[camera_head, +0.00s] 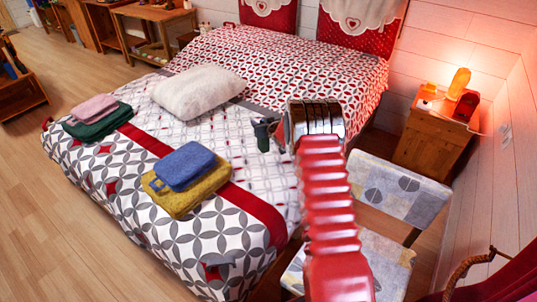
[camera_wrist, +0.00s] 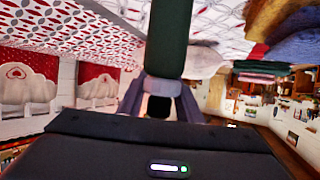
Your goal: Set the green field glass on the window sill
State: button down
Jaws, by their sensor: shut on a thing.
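The green field glass (camera_head: 262,134) shows in the head view as a small dark green shape over the bed's patterned cover, just left of my arm's end. In the wrist view it is a dark green tube (camera_wrist: 168,38) running up from between my fingers. My gripper (camera_head: 282,132) is shut on it; the two grey fingers (camera_wrist: 160,100) sit either side of its lower end. The head view does not clearly show whether the field glass touches the bed. My arm hides part of the gripper. I cannot make out a window sill in either view.
The bed (camera_head: 90,160) bears a white pillow (camera_head: 198,91), folded blue (camera_head: 185,165) and yellow (camera_head: 188,196) towels, and a pink-and-green stack (camera_head: 97,117). A patterned chair (camera_head: 398,188) stands right of my arm. A nightstand (camera_head: 430,145) holds a lit orange lamp (camera_head: 459,82). Wooden floor lies left.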

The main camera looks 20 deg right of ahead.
jog(key=shift+w+d, duration=0.2)
jog(key=shift+f, duration=0.1)
notch_tip(320, 180, down, 6)
dwell(0.5)
jog(key=shift+f, duration=0.1)
jog(key=shift+f, duration=1.9)
jog(key=c, duration=1.3)
grip_release()
